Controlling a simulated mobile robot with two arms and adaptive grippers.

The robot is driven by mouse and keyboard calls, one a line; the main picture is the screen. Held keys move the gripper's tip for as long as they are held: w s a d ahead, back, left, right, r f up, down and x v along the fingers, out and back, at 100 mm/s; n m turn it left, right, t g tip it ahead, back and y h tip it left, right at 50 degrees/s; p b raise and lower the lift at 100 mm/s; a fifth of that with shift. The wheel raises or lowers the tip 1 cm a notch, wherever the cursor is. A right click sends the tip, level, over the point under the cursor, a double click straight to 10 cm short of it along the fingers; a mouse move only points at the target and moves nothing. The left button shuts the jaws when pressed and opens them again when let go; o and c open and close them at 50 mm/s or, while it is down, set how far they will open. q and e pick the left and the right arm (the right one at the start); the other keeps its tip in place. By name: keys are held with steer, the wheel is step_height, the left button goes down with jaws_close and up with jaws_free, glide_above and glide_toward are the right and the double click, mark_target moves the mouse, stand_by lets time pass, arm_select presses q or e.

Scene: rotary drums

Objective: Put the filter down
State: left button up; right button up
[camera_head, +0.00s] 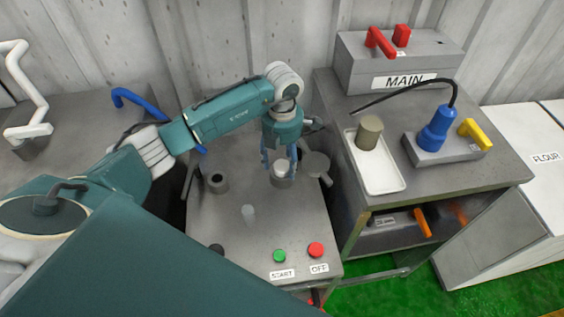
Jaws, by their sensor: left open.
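My left gripper (276,156) points down over the grey machine top, with its blue fingers open. A pale-topped round piece (282,167) stands right at the fingertips, in or on a grey round holder; whether the fingers touch it is unclear. It may be the filter, but I cannot tell for sure. A brownish-grey cylinder (369,132) stands upright on a white tray (384,181) on the right-hand bench, apart from the gripper. My right gripper does not show.
A grey MAIN box (361,63) and a blue plug (436,131) stand on the right bench.

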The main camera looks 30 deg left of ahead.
mark_target(282, 165)
arm_select(q)
step_height(282, 165, up, 11)
steer(key=b, duration=0.1)
steer(key=shift+b, duration=0.3)
stand_by(0.4)
